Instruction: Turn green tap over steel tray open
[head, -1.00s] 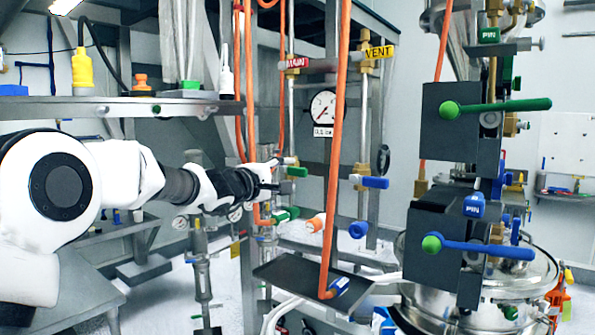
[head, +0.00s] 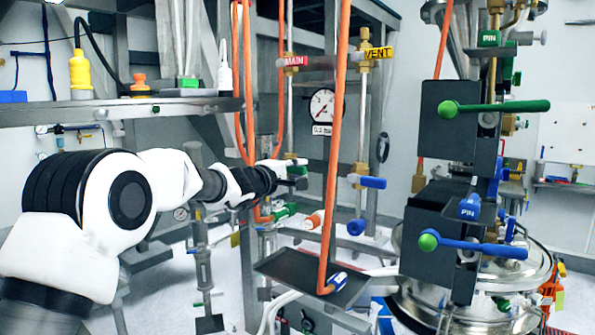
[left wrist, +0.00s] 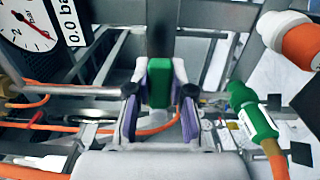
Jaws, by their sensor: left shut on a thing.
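The green tap (left wrist: 158,82) sits between the purple-padded fingers of my left gripper (left wrist: 160,105) in the left wrist view, and the gripper is shut on its handle. In the head view, my left gripper (head: 292,176) reaches the tap on the vertical pipe under the red MAIN label, and the fingers hide most of the handle. The dark steel tray (head: 275,266) is below and tilted in the picture. My right gripper is out of view.
A pressure gauge (head: 321,105) is behind the gripper. An orange hose (head: 335,150) hangs just right of it. A blue tap (head: 373,182) is on the VENT pipe. A green hose connector (left wrist: 255,118) and an orange-white one (left wrist: 290,38) are close by.

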